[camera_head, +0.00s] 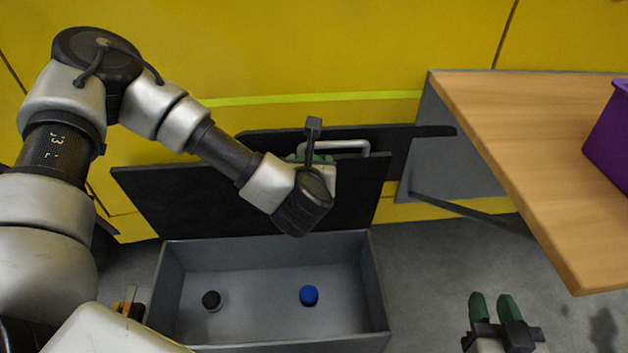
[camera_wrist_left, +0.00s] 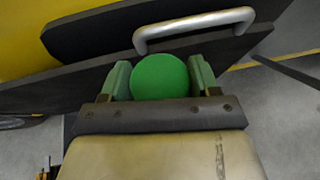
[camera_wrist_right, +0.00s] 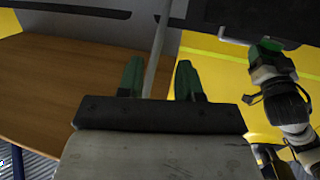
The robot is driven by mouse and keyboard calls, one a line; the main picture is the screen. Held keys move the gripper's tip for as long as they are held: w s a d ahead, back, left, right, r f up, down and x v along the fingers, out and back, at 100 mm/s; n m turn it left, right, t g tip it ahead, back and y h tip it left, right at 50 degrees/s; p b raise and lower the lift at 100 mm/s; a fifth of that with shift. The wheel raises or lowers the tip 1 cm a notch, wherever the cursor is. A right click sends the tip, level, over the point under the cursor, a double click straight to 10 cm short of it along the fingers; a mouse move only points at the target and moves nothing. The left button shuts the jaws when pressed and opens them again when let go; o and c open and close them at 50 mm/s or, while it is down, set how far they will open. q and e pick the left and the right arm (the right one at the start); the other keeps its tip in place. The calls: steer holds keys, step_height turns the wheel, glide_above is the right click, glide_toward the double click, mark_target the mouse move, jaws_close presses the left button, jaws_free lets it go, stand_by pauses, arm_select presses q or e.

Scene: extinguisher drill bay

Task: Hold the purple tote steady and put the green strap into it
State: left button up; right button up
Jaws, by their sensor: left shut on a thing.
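The purple tote (camera_head: 610,140) stands on the wooden table at the right edge of the head view, mostly cut off. My left gripper (camera_head: 299,157) is in front of the drawer unit's handle, largely hidden by its own wrist. In the left wrist view, its fingers are shut on a round, flat-faced green thing (camera_wrist_left: 160,76), which looks like the green strap rolled up. My right gripper (camera_head: 493,305) is at the lower right, below the table's front corner. It is open and empty, with clear space between its fingers in the right wrist view (camera_wrist_right: 160,78).
An open grey drawer (camera_head: 380,300) lies below my left arm, holding a black-topped item (camera_head: 212,300) and a blue-topped item (camera_head: 309,295). A metal handle (camera_head: 345,146) on a dark panel is close to my left gripper. The wooden table (camera_head: 520,150) has bare space left of the tote.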

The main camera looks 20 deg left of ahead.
arm_select(q)
steer(key=r+m+h, duration=0.1)
steer(key=r, duration=0.1)
steer(key=r+h, duration=0.1)
steer(key=r, duration=0.1)
steer(key=s+d+r+m+h, duration=0.1)
steer(key=r, duration=0.1)
steer(key=shift+d+m+t, duration=0.1)
steer(key=shift+m+t, duration=0.2)
steer(key=shift+t, duration=0.1)
steer(key=shift+d+r+m+h+b, duration=0.1)
steer(key=shift+r+m+h+b, duration=0.2)
steer(key=shift+r+h+b, duration=0.15)
arm_select(e)
steer(key=shift+w+a+r+t, duration=0.1)
steer(key=shift+w+r+t, duration=0.05)
steer(key=shift+r+t, duration=0.4)
